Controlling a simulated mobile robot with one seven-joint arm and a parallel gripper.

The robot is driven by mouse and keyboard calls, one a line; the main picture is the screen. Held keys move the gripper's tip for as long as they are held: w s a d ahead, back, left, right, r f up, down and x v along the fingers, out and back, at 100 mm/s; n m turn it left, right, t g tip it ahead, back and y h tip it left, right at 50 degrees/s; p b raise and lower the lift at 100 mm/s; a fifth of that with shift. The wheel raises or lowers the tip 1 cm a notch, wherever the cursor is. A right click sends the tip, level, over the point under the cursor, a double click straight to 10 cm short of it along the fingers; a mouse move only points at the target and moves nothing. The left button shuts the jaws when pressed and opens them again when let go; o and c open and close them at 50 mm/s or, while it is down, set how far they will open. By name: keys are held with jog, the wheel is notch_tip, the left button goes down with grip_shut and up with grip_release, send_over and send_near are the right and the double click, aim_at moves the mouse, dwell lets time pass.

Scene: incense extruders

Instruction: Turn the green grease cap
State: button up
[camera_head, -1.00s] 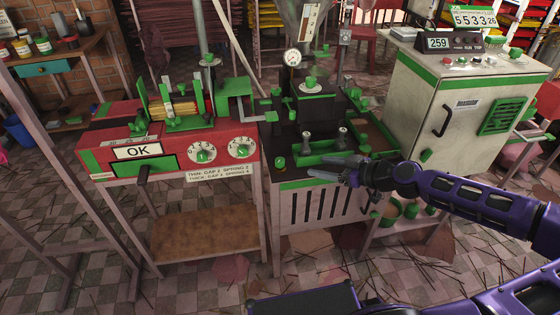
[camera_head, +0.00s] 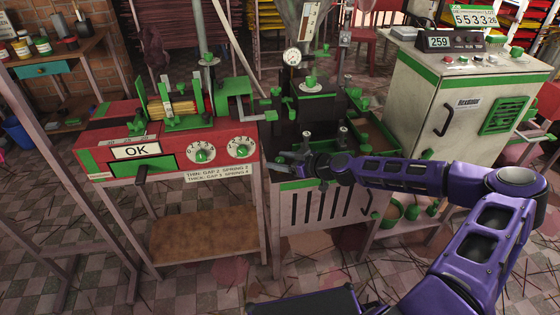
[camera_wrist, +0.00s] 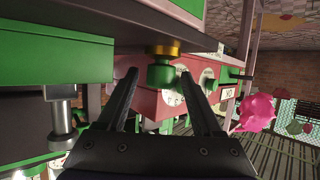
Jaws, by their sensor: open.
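The green grease cap (camera_wrist: 160,77) shows in the wrist view below a brass-coloured collar (camera_wrist: 163,49), in a picture that looks upside down. My gripper (camera_wrist: 158,85) is open, with one dark finger on each side of the cap. I see gaps between the fingers and the cap; how deep the cap sits between them is hard to tell. In the head view my gripper (camera_head: 287,162) is at the front left corner of the dark extruder bench (camera_head: 318,205), pointing left. The cap is hidden or too small to make out there.
The red machine (camera_head: 170,150) with two numbered dials (camera_head: 202,152) and an OK sign stands just left of my gripper. Upright metal posts (camera_head: 342,135) stand on the bench behind it. A tall grey cabinet (camera_head: 450,100) stands to the right.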

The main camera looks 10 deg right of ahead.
grip_shut()
dwell(0.4)
jog(key=shift+m+h, duration=0.3)
jog(key=shift+h, duration=0.1)
